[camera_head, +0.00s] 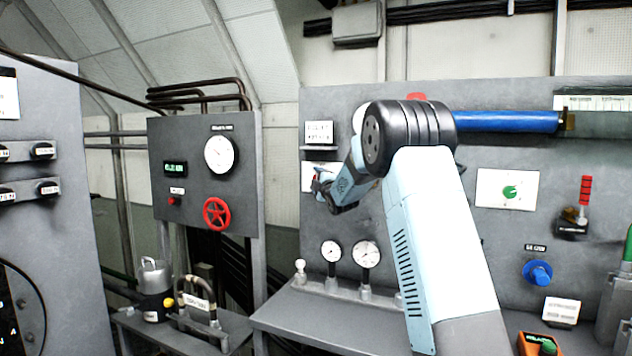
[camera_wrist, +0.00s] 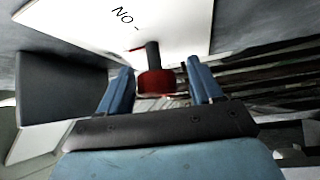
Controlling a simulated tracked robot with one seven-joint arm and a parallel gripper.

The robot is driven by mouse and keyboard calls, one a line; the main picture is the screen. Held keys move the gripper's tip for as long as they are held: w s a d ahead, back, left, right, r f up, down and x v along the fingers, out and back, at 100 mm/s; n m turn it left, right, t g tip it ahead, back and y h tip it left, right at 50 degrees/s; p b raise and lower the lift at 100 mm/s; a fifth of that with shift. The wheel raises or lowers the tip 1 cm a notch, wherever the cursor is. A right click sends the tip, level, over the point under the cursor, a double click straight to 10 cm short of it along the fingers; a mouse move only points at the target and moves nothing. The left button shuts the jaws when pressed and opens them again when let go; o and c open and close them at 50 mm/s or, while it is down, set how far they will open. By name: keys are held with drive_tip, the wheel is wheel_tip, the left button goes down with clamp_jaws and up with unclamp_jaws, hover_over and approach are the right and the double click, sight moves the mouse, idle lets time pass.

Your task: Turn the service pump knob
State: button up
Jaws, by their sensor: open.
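In the wrist view a red knob (camera_wrist: 155,84) on a dark stem stands out from a white plate (camera_wrist: 185,22) marked "NO". I cannot read the rest of the label or confirm that this is the service pump knob. My gripper (camera_wrist: 159,70) is open, one blue finger on each side of the knob, with a visible gap on both sides. In the head view my gripper (camera_head: 321,186) is at the left end of the panel, in front of a white plate (camera_head: 308,172); my arm hides part of that area.
The grey panel also carries a green knob (camera_head: 510,191), a blue knob (camera_head: 537,272) and a red-handled lever (camera_head: 585,192). Two gauges (camera_head: 367,254) stand on the bench below my gripper. A separate panel at left has a red handwheel (camera_head: 216,213).

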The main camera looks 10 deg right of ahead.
drive_tip(key=c, duration=0.9)
drive_tip(key=shift+a, duration=0.15)
drive_tip(key=shift+c, duration=0.3)
drive_tip(key=shift+f, duration=0.1)
